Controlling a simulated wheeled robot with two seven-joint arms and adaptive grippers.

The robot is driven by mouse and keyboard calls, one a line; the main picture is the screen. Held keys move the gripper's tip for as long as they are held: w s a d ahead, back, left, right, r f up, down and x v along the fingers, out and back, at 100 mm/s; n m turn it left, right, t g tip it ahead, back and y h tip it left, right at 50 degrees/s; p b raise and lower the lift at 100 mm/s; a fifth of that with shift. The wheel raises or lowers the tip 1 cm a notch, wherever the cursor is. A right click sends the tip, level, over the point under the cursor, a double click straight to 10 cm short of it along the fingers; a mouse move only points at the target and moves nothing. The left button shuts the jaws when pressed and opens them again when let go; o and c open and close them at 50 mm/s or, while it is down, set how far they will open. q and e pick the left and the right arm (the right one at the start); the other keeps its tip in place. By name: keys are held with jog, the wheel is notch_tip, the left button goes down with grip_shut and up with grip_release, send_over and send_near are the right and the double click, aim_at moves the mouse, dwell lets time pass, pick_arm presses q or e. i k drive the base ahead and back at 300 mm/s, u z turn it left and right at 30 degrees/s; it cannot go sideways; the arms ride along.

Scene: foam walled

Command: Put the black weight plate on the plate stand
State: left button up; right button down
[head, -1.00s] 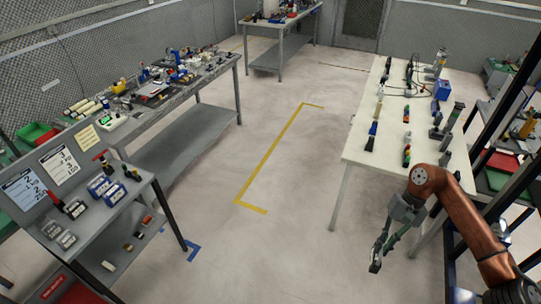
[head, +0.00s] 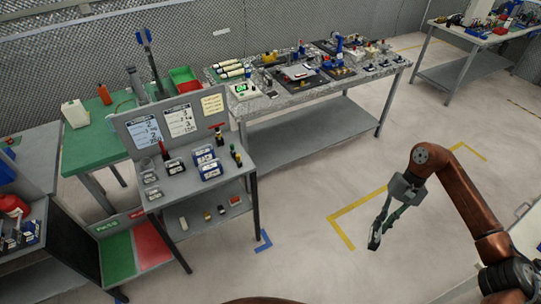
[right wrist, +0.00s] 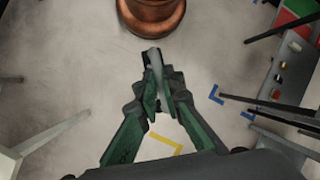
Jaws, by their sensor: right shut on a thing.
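My right gripper (head: 384,222) hangs over open floor on the right of the head view, fingers pointing down. In the right wrist view its green fingers (right wrist: 158,90) are shut on a small dark grey thing (right wrist: 153,57), seen nearly edge-on. It looks like the black weight plate, but its face is hidden. It is well clear of any bench. My left gripper is not in view. The grey bench (head: 208,182) at centre left carries several small labelled holders, two of them blue (head: 207,162). I cannot tell which thing is the plate stand.
Upright placards (head: 163,128) back the grey bench. A long cluttered workbench (head: 290,100) stands behind it, and a green table (head: 92,150) at the left. The floor between the benches and my right arm is clear.

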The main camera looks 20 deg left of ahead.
aim_at(184, 188)
jog(key=u, duration=0.65)
jog(key=i, duration=0.65)
jog(key=u, duration=1.35)
jog(key=i, duration=0.7)
jog(key=u, duration=0.5)
